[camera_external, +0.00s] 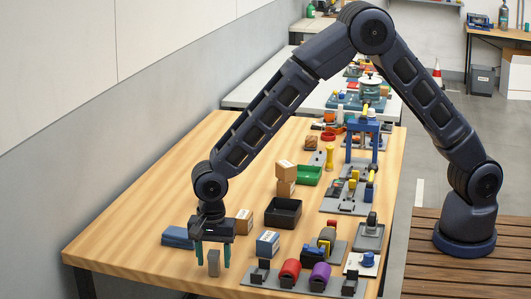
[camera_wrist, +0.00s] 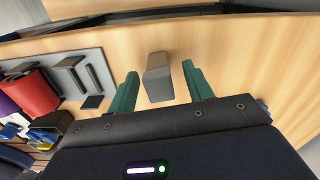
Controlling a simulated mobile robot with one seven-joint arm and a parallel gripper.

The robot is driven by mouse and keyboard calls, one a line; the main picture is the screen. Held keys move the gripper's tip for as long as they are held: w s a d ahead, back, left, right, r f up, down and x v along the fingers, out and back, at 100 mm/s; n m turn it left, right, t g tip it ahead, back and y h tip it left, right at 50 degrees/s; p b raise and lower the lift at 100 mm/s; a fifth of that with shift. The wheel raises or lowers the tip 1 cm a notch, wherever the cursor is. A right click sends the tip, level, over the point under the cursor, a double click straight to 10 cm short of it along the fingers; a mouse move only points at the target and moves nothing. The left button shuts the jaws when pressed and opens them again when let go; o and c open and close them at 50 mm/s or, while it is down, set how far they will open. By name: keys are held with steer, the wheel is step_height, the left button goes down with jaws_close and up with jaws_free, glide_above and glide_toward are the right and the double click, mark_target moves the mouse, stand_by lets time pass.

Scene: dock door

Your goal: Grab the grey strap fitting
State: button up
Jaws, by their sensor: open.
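The grey strap fitting appears to be the small grey block (camera_external: 214,263) on the wooden table near its front left; it also shows in the wrist view (camera_wrist: 158,77). My gripper (camera_external: 213,262) is open, pointing down, with its green fingers on either side of the block. In the wrist view the block lies between the two fingertips (camera_wrist: 158,82), with a gap showing on each side. I cannot tell how far down the fingers reach along the block.
A blue folded item (camera_external: 178,236) lies behind my gripper to the left. A small box (camera_external: 267,243) and a black bin (camera_external: 283,214) stand to the right. A grey tray with red and purple rolls (camera_external: 290,271) is at the front right. The left tabletop (camera_external: 130,235) is clear.

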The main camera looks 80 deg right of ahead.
steer(key=shift+f, duration=0.45)
jaws_close()
steer(key=shift+r, duration=0.15)
